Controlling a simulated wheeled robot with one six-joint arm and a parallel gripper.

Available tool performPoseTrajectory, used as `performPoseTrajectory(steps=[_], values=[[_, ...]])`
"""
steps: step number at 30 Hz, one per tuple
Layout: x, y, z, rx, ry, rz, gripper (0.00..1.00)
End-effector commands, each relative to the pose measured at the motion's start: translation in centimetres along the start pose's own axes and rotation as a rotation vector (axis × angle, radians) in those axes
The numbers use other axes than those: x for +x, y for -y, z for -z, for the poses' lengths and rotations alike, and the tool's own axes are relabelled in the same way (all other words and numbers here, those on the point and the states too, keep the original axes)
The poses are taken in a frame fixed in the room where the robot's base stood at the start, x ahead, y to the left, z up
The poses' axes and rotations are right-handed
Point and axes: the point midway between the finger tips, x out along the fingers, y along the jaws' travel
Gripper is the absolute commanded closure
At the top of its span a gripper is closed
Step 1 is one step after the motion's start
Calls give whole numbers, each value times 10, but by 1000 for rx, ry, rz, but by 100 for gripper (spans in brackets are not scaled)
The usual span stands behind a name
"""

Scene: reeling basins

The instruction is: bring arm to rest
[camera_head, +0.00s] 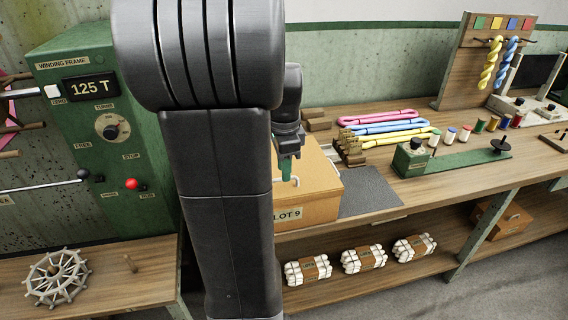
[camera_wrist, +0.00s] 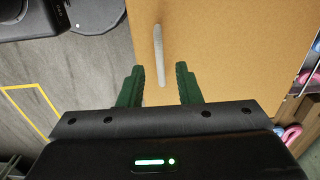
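My arm stands across the left middle of the head view and hides part of the bench behind it. My gripper (camera_head: 287,172) points down over the orange-tan box labelled LOT 9 (camera_head: 318,211). In the wrist view the two green fingers of my gripper (camera_wrist: 160,86) are apart, with nothing gripped between them. The box lid (camera_wrist: 230,50) lies beneath them. A pale handle (camera_wrist: 158,55) on the lid shows just ahead of and between the fingertips. I cannot tell how high the fingers are above it.
The green winding frame (camera_head: 100,120) stands at left, with a spoked reel (camera_head: 57,278) below. Coloured skeins (camera_head: 385,128) lie on the bench behind the box. A dark mat (camera_head: 370,192) to its right is bare. White bundles (camera_head: 363,259) sit on the lower shelf.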

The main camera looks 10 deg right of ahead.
Motion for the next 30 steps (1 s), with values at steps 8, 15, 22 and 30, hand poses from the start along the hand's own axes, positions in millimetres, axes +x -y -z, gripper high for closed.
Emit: performPoseTrajectory(steps=[8,15,22,30], values=[[30,0,0,0,0,-1,69],[40,0,0,0,0,0,69],[40,0,0,0,0,0,69],[40,0,0,0,0,0,100]])
